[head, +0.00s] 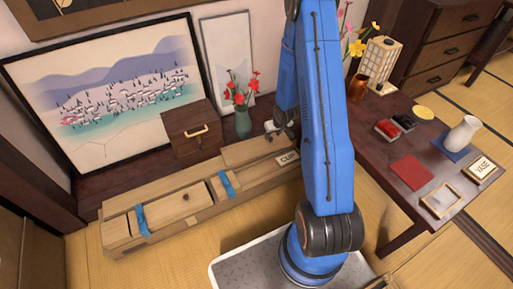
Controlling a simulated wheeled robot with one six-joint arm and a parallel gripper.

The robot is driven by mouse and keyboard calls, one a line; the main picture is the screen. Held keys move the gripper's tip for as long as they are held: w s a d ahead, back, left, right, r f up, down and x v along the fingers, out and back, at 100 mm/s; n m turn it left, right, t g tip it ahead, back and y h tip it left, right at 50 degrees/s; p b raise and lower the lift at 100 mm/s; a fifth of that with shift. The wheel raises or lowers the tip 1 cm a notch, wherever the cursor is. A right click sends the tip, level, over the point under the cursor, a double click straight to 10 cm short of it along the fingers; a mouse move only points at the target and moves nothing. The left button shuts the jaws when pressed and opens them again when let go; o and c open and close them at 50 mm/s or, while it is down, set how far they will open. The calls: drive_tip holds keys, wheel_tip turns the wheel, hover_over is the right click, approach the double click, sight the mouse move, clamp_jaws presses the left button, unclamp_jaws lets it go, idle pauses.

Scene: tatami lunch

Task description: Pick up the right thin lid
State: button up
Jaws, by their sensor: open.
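A long wooden box (205,215) lies on the tatami, with two blue bands (227,185) around it. A thin wooden panel on its right part, which looks like the right thin lid (248,153), lies flat beside a label (287,158) that is partly hidden by my arm. Another thin panel, the left lid (165,208), lies on the left part with a small dark spot on it. My gripper (272,132) is open, small in view, at the far edge of the right lid. I cannot tell whether it touches the lid.
A brown drawer box (192,130) and a green vase with red flowers (243,122) stand just behind the long box. A low table (398,180) at right holds a white vase (462,135), a red mat and trays.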

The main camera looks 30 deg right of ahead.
sight(271, 138)
drive_tip(key=shift+d+x, duration=0.15)
drive_tip(key=shift+x, duration=1.15)
drive_tip(key=shift+d+x, duration=0.1)
drive_tip(key=shift+x, duration=1.2)
drive_tip(key=shift+w, duration=0.15)
drive_tip(key=shift+c, duration=0.7)
clamp_jaws()
